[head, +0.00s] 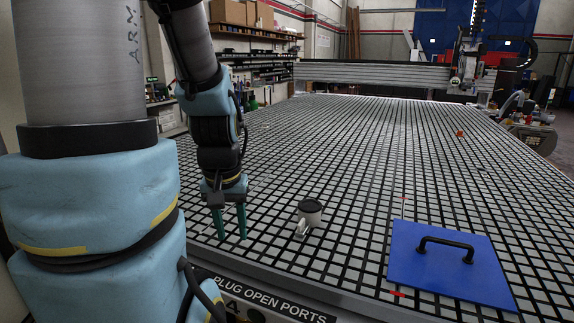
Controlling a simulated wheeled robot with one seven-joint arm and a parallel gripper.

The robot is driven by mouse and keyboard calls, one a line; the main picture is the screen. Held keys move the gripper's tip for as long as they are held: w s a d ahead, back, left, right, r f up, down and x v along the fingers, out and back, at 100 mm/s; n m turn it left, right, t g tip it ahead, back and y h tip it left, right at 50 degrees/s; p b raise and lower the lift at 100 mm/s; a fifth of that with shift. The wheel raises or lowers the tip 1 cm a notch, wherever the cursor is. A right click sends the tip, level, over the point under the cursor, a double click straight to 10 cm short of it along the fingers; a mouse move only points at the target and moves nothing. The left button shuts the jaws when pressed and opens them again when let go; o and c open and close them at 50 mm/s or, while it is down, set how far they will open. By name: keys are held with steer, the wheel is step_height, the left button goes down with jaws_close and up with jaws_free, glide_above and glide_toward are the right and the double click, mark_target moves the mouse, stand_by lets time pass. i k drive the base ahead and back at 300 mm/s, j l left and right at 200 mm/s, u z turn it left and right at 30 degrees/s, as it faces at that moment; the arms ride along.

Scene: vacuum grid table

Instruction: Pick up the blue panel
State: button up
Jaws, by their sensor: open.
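The blue panel (425,277) lies flat on the grid table (330,150) at the front right in the head view. A black arched handle (446,244) stands up from its top. My gripper (231,232) hangs over the table's front left with its green fingers pointing down. The fingers are apart and empty. The gripper is well to the left of the panel and does not touch it. Whether the fingertips touch the table is hard to tell.
A gantry (375,73) spans the far end. The middle of the table is clear.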

mark_target(464, 267)
steer(key=k+l+u, duration=0.25)
steer(key=k+l, duration=0.15)
steer(key=l, duration=0.25)
steer(key=k+l+u, duration=0.2)
steer(key=k+l, duration=0.25)
steer(key=l, duration=0.15)
